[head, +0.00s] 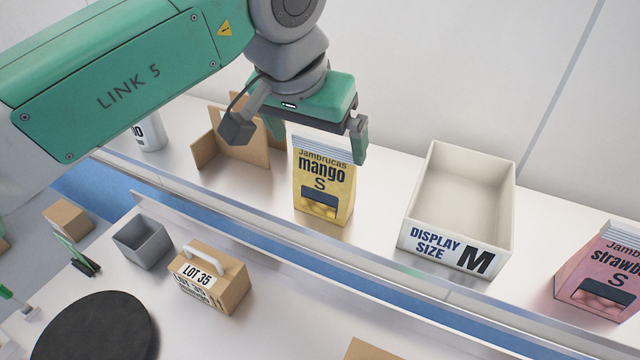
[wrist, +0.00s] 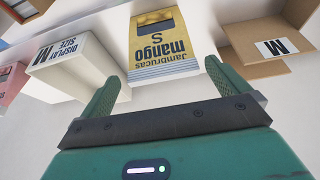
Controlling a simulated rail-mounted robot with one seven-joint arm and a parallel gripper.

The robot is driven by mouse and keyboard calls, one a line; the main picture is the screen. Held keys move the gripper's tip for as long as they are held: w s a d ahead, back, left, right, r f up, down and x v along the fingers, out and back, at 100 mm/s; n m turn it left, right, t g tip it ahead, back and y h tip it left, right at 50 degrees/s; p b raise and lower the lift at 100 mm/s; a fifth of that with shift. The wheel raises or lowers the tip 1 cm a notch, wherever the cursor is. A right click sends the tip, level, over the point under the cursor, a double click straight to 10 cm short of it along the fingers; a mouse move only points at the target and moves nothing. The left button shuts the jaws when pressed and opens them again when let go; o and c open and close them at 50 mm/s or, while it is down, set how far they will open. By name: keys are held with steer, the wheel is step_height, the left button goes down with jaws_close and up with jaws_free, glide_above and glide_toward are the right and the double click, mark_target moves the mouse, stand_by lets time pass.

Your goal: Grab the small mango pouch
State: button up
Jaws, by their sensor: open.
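The small mango pouch (head: 323,188) is yellow with a silver-striped top and the letter S, and stands upright on the white shelf in the head view. It also shows in the wrist view (wrist: 163,45), upside down, beyond the fingertips. My gripper (head: 322,148) is open, with its fingers at the left and right of the pouch's top edge in the head view. In the wrist view my gripper (wrist: 165,80) has its two green fingers spread wide, with the pouch's top edge between or just beyond their tips. I cannot tell whether either finger touches it.
A white "Display size M" bin (head: 408,240) stands empty to the right. A pink strawberry pouch (head: 603,272) is at the far right. A cardboard holder (head: 235,160) stands close behind left. Below are a "Lot 35" box (head: 232,290) and grey bin (head: 142,243).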

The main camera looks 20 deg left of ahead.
mark_target(326, 167)
steer(key=p+x, duration=0.1)
steer(key=x, duration=0.7)
steer(key=shift+w+f, duration=0.2)
steer(key=shift+w, duration=0.05)
steer(key=c, duration=0.7)
